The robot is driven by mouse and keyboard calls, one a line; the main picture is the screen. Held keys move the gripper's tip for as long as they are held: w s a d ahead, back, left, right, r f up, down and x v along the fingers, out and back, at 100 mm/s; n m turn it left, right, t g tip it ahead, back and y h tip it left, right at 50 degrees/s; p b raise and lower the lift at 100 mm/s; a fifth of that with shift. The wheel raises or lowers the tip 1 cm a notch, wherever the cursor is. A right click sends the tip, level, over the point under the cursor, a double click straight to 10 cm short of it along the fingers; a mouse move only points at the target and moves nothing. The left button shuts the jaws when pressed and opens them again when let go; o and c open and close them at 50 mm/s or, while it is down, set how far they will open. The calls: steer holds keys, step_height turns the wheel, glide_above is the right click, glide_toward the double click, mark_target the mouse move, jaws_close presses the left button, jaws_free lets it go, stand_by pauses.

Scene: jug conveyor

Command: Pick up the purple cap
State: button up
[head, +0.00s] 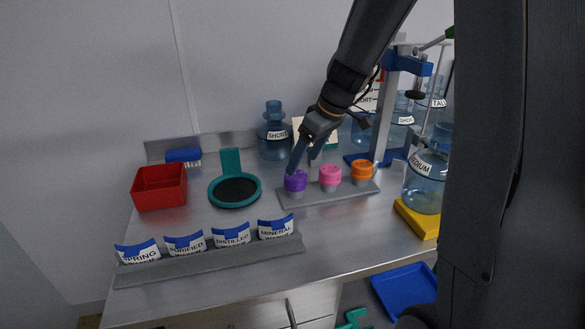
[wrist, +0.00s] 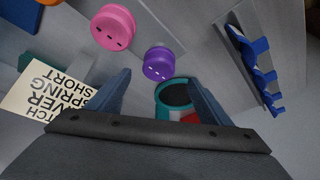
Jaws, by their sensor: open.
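The purple cap (head: 295,182) sits at the left end of a grey rack (head: 325,196) on the bench. In the wrist view the purple cap (wrist: 158,64) lies beyond the gap between my two fingers. My gripper (head: 303,160) is open just above and behind the cap in the head view, with one finger overlapping its upper edge. My gripper also shows in the wrist view (wrist: 160,80), with nothing between its fingers. I cannot tell whether a finger touches the cap.
A pink cap (head: 330,175) and an orange cap (head: 362,170) share the rack. A teal round holder (head: 214,195) and a red bin (head: 160,187) stand left. A label rack (head: 215,259) lies in front. A jug on a yellow block (head: 420,221) stands right.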

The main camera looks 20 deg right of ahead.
mark_target(296, 174)
steer(key=shift+w+f, duration=0.15)
steer(key=shift+w, duration=0.2)
steer(key=shift+p+x, duration=0.6)
steer(key=shift+x, duration=0.75)
steer(key=shift+p+x, duration=0.85)
steer(key=shift+x, duration=1.35)
steer(key=shift+s, duration=0.1)
steer(key=c, duration=1.1)
